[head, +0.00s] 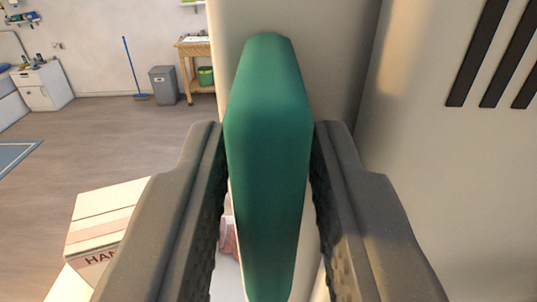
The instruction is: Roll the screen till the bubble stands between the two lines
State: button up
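A long green bar with bevelled faces (268,100), like a handle, stands upright in the middle of the head view, in front of a cream-coloured body (345,60). My gripper (269,135) has one dark grey finger on each side of the bar. The fingertips meet its left and right sides near mid-height, and the gripper looks shut on it. How the bar joins the body is hidden. I see no screen, bubble or pair of lines that I can make out.
A large cream panel with dark slanted bars (492,55) fills the right side. A cardboard box (105,215) is low at left. Farther back are a grey bin (163,84), a wooden stand (187,62), a blue broom (131,70) and a white cabinet (45,86). Open floor lies between.

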grip_shut()
jog(key=shift+a+f+b, duration=0.1)
jog(key=shift+f+b, duration=0.05)
jog(key=shift+b, duration=0.3)
grip_release()
jog(key=s+b, duration=0.1)
jog(key=s, duration=1.2)
jog(key=shift+s, duration=0.4)
